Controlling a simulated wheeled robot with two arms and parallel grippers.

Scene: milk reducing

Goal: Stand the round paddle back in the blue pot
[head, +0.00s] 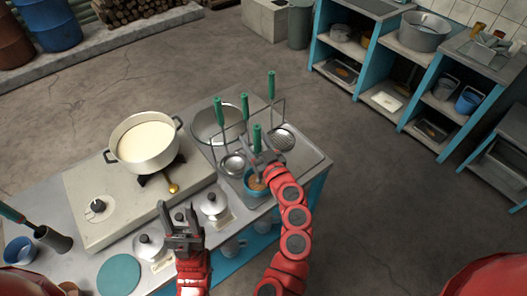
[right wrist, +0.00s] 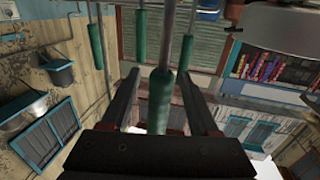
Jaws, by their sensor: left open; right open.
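The blue pot (head: 249,190) stands on the right part of the steel counter, with something brown inside. A green-handled utensil (head: 257,136) rises just above it; I take it for the round paddle, though its lower end is hidden by my gripper. My right gripper (head: 262,160) is over the pot, beside this utensil. In the right wrist view a green handle (right wrist: 160,100) with a grey rod lies between the open fingers (right wrist: 158,98); I cannot tell whether they touch it. My left gripper (head: 182,222) is open and empty above the counter's front.
A rack behind the pot holds several green-handled tools (head: 245,106) close to my right gripper. A pan of milk (head: 146,141) is on the stove at left.

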